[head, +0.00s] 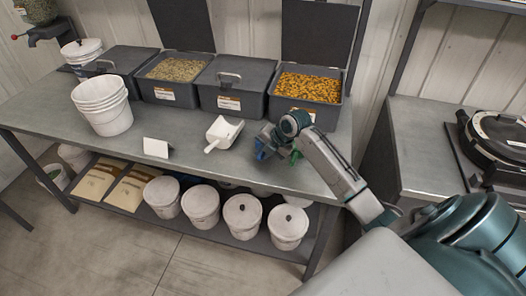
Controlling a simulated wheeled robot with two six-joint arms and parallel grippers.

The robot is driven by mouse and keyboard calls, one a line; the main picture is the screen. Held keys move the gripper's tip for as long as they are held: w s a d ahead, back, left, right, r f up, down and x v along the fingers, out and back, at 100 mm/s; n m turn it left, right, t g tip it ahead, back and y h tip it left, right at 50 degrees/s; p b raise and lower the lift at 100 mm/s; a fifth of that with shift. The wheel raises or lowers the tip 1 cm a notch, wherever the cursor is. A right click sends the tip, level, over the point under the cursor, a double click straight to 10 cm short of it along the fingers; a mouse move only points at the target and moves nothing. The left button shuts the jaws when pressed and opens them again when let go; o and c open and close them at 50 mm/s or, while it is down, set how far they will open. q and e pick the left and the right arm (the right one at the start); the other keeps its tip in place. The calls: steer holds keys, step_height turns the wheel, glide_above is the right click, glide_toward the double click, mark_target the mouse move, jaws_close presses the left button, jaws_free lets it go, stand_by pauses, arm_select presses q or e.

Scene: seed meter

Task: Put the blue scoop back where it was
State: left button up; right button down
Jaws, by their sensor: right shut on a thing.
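My right gripper (268,144) is over the right part of the grey worktable (205,160), near the front of the right bin. It is shut on the blue scoop (261,154), of which only a small blue part shows beside the gripper. The rest of the scoop is hidden by the gripper. I cannot tell whether the scoop touches the tabletop. A small green piece (295,157) shows just right of the gripper; I cannot tell what it is. My left gripper is out of view.
A white scoop (222,132) lies left of my right gripper. Behind stand an open bin of orange-yellow feed (308,88), a closed bin (228,104) and an open bin of pale grain (177,69). White buckets (103,108) and a blank card (156,148) stand left. The front-left tabletop is clear.

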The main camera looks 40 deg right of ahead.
steer(key=c, duration=1.9)
jaws_free()
steer(key=shift+f, duration=0.15)
steer(key=o, duration=0.5)
steer(key=shift+c, duration=0.2)
steer(key=b+v, duration=0.2)
steer(key=v, duration=1)
